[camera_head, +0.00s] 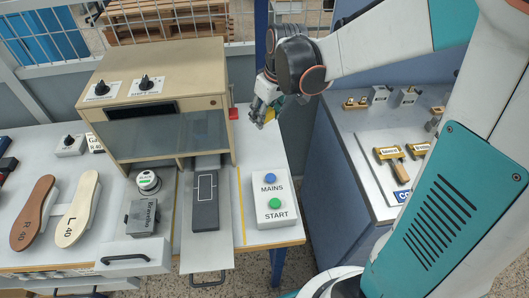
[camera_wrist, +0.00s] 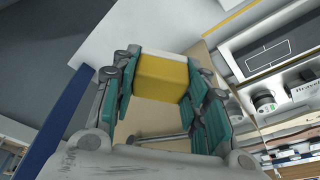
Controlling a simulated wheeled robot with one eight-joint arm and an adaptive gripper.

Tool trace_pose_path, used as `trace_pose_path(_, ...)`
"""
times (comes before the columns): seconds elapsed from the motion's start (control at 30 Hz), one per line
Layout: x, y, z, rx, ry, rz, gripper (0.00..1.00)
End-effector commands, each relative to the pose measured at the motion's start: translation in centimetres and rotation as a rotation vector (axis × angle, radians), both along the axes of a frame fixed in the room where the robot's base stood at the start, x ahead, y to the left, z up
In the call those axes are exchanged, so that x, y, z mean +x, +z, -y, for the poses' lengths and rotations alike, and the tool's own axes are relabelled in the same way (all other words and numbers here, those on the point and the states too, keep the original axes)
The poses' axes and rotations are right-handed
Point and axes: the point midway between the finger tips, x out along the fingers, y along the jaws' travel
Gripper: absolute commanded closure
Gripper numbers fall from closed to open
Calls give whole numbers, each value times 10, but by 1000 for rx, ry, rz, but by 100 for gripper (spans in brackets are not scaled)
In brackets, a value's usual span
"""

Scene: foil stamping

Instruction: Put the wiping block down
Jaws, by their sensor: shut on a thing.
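My gripper (camera_head: 262,112) is above the right rear part of the white workbench, just right of the beige press. It is shut on the wiping block, a yellow block with a white layer at one end. In the wrist view the block (camera_wrist: 163,75) sits between the teal fingers of my gripper (camera_wrist: 162,85). I cannot tell whether the block touches the bench top.
The beige press (camera_head: 160,90) stands left of my gripper. A white box (camera_head: 272,207) with MAINS and START buttons is on the bench's front right. The blue-grey side bench (camera_head: 352,125) holds several stamping tools (camera_head: 388,154). Some bare bench top (camera_head: 262,150) lies behind the button box.

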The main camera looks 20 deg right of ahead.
Motion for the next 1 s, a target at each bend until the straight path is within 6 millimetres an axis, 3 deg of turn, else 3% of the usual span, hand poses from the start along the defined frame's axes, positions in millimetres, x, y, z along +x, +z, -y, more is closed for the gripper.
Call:
trace_pose_path(0.03, 0, 12, 1, 1, 42, 2, 89)
trace_pose_path(0.13, -1, 24, 1, 3, 117, 8, 89)
trace_pose_path(0.27, -1, 18, 0, 3, 158, 11, 89)
trace_pose_path(0.8, -1, -108, 0, 2, 158, 11, 89)
trace_pose_path(1.0, -1, -127, 0, 2, 158, 11, 89)
